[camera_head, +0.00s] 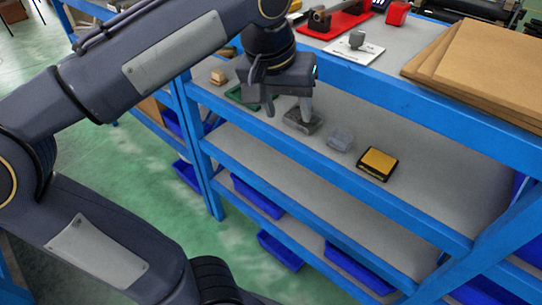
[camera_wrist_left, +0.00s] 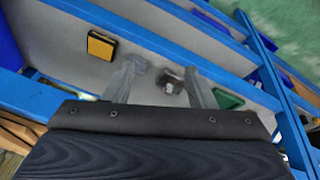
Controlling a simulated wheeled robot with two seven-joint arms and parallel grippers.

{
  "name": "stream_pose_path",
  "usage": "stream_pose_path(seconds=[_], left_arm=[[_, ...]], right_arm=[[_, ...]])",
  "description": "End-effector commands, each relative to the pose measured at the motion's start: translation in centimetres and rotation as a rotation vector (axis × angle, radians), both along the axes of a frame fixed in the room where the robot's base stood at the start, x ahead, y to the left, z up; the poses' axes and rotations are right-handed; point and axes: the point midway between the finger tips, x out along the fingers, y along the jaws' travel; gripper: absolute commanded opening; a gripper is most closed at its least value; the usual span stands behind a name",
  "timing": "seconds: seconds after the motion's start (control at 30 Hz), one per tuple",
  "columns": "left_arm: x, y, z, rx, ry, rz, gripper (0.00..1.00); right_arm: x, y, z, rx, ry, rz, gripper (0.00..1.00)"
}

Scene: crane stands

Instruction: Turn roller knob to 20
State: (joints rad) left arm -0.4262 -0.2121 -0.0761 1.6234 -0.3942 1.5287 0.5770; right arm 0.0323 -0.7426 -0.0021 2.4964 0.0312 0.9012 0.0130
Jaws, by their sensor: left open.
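My left gripper (camera_head: 287,110) is open over the shelf under the worktop, its two grey fingers pointing down. A small dark grey device (camera_head: 303,125) sits on that shelf at the fingertips, partly hidden by a finger. In the left wrist view the gripper (camera_wrist_left: 162,68) has its fingers spread, with the dark device (camera_wrist_left: 170,84), which has a pale patch, between them. I cannot tell whether a finger touches it. It may carry the roller knob, but no scale or number can be read. My right gripper is not in view.
A light grey block (camera_head: 341,139) and a yellow-and-black box (camera_head: 377,163) stand to the right on the same shelf. A green tray (camera_head: 240,96) lies to the left. Blue frame rails (camera_head: 350,180) edge the shelf. Brown boards (camera_head: 480,65) lie on the worktop above.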

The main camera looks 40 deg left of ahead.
Motion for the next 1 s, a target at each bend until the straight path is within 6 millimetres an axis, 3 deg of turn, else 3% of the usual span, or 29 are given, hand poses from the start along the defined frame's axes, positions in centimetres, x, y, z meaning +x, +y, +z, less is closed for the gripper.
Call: stream_pose_path(seconds=[0.2,0.43,1.0], left_arm=[[-2.2,-0.1,-4.0,-0.055,-0.020,-0.069,0.50],[-3.8,-0.5,-6.7,-0.095,-0.043,-0.114,0.50],[-4.4,-0.8,-7.6,-0.109,-0.055,-0.131,0.50]], right_arm=[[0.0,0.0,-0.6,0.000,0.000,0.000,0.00],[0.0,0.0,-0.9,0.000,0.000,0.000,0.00],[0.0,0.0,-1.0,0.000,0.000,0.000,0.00]])
